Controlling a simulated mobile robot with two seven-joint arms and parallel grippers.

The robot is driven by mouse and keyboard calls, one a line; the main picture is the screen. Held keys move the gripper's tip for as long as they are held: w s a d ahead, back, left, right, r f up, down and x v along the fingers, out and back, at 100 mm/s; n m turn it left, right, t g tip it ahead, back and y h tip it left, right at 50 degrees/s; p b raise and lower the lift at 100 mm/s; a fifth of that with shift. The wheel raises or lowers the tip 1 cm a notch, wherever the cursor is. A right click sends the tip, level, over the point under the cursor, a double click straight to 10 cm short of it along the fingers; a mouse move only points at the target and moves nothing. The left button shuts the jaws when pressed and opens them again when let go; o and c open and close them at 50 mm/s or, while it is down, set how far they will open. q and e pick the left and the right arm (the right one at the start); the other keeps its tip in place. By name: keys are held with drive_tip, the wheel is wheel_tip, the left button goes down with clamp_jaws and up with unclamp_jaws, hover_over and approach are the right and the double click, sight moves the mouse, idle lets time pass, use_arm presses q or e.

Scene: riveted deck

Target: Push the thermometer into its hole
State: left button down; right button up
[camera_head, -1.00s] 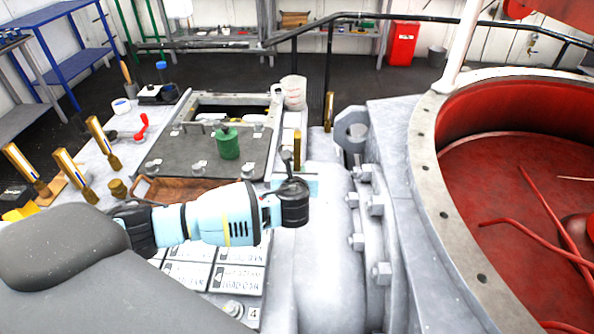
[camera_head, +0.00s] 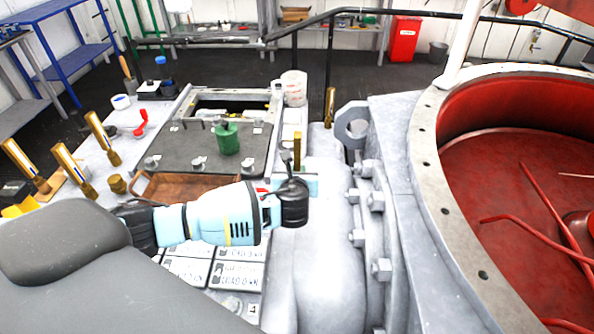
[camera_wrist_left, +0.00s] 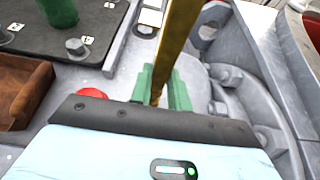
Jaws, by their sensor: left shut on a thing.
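A brass thermometer (camera_head: 297,150) stands roughly upright just beyond my left gripper (camera_head: 296,180) in the head view, over the grey casing. In the left wrist view the brass thermometer (camera_wrist_left: 180,35) rises between the two green fingers of my left gripper (camera_wrist_left: 160,90), which is shut on it. The lower end of the thermometer is hidden behind the gripper body, and I cannot see its hole or tell how deep it sits. My right gripper is not in view.
Several other brass thermometers (camera_head: 73,170) stand or lean at the left. A dark hatch plate (camera_head: 190,145) with a green weight (camera_head: 227,138) and a brown tray (camera_head: 170,186) lie left of the gripper. Bolted flange (camera_head: 366,215) and the large red-lined drum (camera_head: 470,190) are to the right.

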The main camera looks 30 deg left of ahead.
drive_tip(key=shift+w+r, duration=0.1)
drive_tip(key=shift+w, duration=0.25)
use_arm(q)
drive_tip(key=shift+f, duration=0.1)
drive_tip(key=shift+f, duration=0.3)
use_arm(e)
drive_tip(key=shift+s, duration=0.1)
use_arm(q)
drive_tip(key=shift+f, duration=0.25)
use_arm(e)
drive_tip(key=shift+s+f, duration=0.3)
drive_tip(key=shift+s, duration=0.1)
use_arm(q)
drive_tip(key=shift+f+b, duration=0.3)
drive_tip(key=shift+f, duration=0.05)
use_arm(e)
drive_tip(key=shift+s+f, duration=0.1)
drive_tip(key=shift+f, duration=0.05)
use_arm(q)
drive_tip(key=c, duration=1.3)
unclamp_jaws()
drive_tip(key=shift+o, duration=0.2)
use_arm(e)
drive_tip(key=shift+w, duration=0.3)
use_arm(q)
drive_tip(key=shift+f, duration=0.1)
